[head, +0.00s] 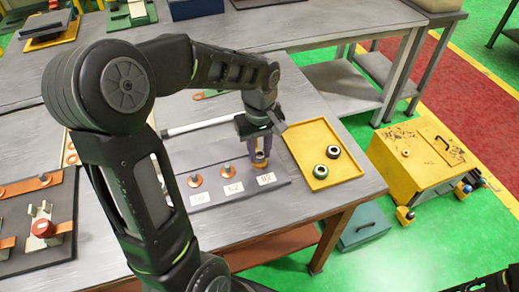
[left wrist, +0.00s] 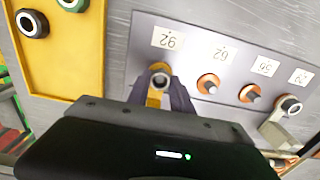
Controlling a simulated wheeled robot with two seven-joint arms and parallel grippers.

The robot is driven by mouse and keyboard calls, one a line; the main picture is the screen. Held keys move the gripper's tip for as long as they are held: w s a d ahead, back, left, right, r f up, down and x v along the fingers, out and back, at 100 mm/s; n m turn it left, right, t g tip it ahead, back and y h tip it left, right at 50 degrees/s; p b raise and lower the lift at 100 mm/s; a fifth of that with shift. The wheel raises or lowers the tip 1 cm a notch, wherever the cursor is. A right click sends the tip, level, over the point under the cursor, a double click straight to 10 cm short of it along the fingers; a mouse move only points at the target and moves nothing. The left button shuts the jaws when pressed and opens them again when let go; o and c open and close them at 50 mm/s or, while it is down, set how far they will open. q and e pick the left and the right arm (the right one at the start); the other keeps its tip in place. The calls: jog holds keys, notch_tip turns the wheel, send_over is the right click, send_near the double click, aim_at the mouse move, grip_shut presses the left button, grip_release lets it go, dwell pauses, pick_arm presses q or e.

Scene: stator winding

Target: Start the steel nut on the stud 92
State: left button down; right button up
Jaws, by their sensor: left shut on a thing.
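My left gripper (head: 259,158) reaches down at the stud beside the label 92 (head: 266,179) on the grey board (head: 225,208). In the left wrist view the gripper (left wrist: 160,88) is shut on the steel nut (left wrist: 160,76), a grey ring with a dark hole, close to the label 92 (left wrist: 168,38). An orange-yellow part shows between and below the fingers. The stud 92 is mostly hidden by the fingers and the nut, so I cannot tell whether the nut sits on its thread. My right gripper is not in view.
Neighbouring studs on orange washers (head: 228,172) stand left of the gripper. A yellow tray (head: 300,140) with a green-rimmed and a black-rimmed ring lies to the right. An end stud carries a silver ring (left wrist: 291,105). A yellow box (head: 420,160) stands beyond the table edge.

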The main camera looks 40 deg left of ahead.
pick_arm(q)
jog(key=shift+s+f+b, duration=0.1)
jog(key=shift+f+b, duration=0.3)
dwell(1.4)
jog(key=m, duration=0.3)
jog(key=shift+p, duration=0.35)
jog(key=m, duration=0.3)
jog(key=c, duration=1.1)
grip_release()
jog(key=shift+o, duration=0.2)
jog(key=shift+r+p, duration=0.15)
jog(key=shift+p, duration=0.15)
jog(key=shift+r+p, duration=2.5)
jog(key=shift+r, duration=0.95)
